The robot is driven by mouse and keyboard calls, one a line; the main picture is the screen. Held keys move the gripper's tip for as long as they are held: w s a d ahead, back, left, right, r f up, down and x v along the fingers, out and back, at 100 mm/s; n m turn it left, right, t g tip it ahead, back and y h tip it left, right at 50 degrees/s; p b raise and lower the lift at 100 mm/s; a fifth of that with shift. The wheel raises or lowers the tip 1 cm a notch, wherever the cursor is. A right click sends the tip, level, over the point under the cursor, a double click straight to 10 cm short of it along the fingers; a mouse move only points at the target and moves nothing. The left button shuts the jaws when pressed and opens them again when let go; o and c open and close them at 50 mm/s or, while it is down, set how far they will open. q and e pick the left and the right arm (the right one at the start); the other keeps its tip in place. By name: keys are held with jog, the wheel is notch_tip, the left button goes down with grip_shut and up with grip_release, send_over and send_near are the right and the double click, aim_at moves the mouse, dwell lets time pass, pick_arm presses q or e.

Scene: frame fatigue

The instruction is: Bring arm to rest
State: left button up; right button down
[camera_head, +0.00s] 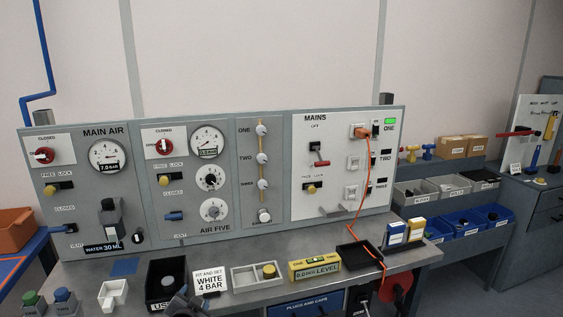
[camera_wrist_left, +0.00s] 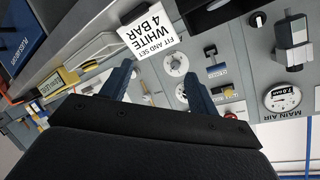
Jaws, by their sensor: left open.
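My left gripper (camera_head: 184,301) shows only partly at the bottom edge of the head view, in front of the bench, near a black bin (camera_head: 154,290) and a white card (camera_head: 209,280) reading "FIT AND SET WHITE 4 BAR". In the left wrist view its two blue-grey fingers (camera_wrist_left: 158,85) stand apart with nothing between them. The card (camera_wrist_left: 146,27) shows beyond the fingertips there, with the panel behind. My right gripper is in neither view.
A grey panel (camera_head: 222,126) with gauges, knobs and switches stands along the back of the bench. A divided tray (camera_head: 243,278), a yellow level (camera_head: 314,267) and a black tray (camera_head: 357,254) with an orange cable lie along the front. Bins (camera_head: 470,222) stand at right.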

pick_arm(q)
jog(key=s+d+f+n+g, duration=0.15)
jog(key=s+f+g, duration=0.25)
jog(key=s, duration=0.9)
jog(key=s+d+f+n+g+h, duration=0.1)
jog(key=s+f+n+g, duration=0.3)
jog(key=s, duration=0.9)
jog(key=s+d+f+m+g, duration=0.1)
jog(key=s+f+g, duration=0.3)
jog(key=s, duration=0.9)
jog(key=s+d+f, duration=0.2)
jog(key=f, duration=1.6)
jog(key=s+d+f+g, duration=0.1)
jog(key=s+d+f, duration=0.1)
jog(key=f, duration=1.6)
jog(key=shift+d+f+h, duration=0.3)
jog(key=shift+h, duration=0.1)
